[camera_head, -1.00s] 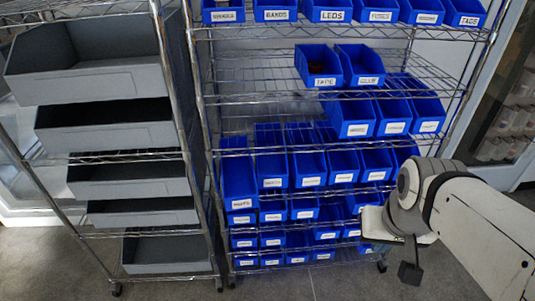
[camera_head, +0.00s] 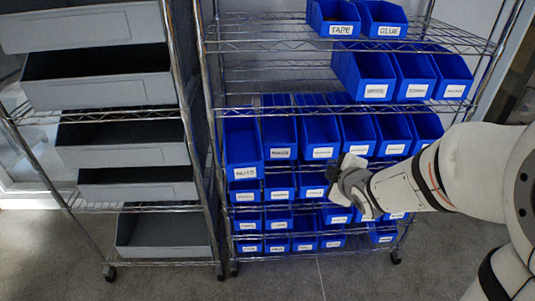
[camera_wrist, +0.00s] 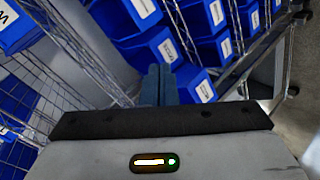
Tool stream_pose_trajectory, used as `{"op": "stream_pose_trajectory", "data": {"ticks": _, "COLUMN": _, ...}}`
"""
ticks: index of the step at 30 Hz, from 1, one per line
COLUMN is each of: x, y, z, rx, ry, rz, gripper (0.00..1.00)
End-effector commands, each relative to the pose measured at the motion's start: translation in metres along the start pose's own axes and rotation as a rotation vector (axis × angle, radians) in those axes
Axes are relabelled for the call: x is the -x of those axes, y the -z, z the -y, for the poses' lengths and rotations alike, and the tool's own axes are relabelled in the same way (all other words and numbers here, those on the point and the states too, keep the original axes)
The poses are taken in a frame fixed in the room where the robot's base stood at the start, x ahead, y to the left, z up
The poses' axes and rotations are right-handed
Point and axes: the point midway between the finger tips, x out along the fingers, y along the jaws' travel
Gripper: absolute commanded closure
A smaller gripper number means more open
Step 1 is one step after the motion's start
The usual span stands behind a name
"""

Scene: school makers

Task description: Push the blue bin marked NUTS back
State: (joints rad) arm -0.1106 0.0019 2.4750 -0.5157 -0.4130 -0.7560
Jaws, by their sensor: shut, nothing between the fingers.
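The blue bin marked NUTS (camera_head: 243,145) is at the left end of the middle shelf in the head view. Its front sticks out farther forward than the bins beside it. My gripper (camera_head: 333,168) is shut and empty, to the right of the NUTS bin and apart from it, in front of the bins on that shelf. In the wrist view the closed fingers (camera_wrist: 158,86) point toward the rack, with labelled blue bins beyond them. I cannot tell which bin there is NUTS.
More blue bins (camera_head: 320,136) fill the wire rack to the right and below. Bins marked TAPE (camera_head: 334,16) and GLUE (camera_head: 382,18) stand above. A rack of grey bins (camera_head: 125,147) stands to the left. Clear floor (camera_head: 330,280) lies in front.

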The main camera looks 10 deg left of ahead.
Motion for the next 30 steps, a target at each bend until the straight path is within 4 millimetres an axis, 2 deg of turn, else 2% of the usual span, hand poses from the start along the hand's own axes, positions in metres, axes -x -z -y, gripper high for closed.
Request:
{"op": "stream_pose_trajectory", "data": {"ticks": 1, "x": -0.028, "y": 0.004, "z": 0.029, "rx": 0.093, "ry": -0.016, "rz": -0.082, "gripper": 1.0}}
{"op": "stream_pose_trajectory", "data": {"ticks": 4, "x": -0.058, "y": 0.029, "z": 0.061, "rx": 0.278, "ry": -0.081, "rz": -0.267, "gripper": 1.0}}
{"op": "stream_pose_trajectory", "data": {"ticks": 8, "x": -0.078, "y": 0.058, "z": 0.101, "rx": 0.453, "ry": -0.179, "rz": -0.487, "gripper": 1.0}}
{"op": "stream_pose_trajectory", "data": {"ticks": 12, "x": -0.082, "y": 0.079, "z": 0.131, "rx": 0.557, "ry": -0.277, "rz": -0.657, "gripper": 1.0}}
{"op": "stream_pose_trajectory", "data": {"ticks": 16, "x": -0.08, "y": 0.089, "z": 0.143, "rx": 0.596, "ry": -0.334, "rz": -0.74, "gripper": 1.0}}
{"op": "stream_pose_trajectory", "data": {"ticks": 20, "x": -0.081, "y": 0.097, "z": 0.145, "rx": 0.609, "ry": -0.355, "rz": -0.768, "gripper": 1.0}}
{"op": "stream_pose_trajectory", "data": {"ticks": 23, "x": -0.089, "y": 0.107, "z": 0.144, "rx": 0.609, "ry": -0.356, "rz": -0.771, "gripper": 1.0}}
{"op": "stream_pose_trajectory", "data": {"ticks": 30, "x": -0.123, "y": 0.143, "z": 0.14, "rx": 0.608, "ry": -0.356, "rz": -0.769, "gripper": 1.0}}
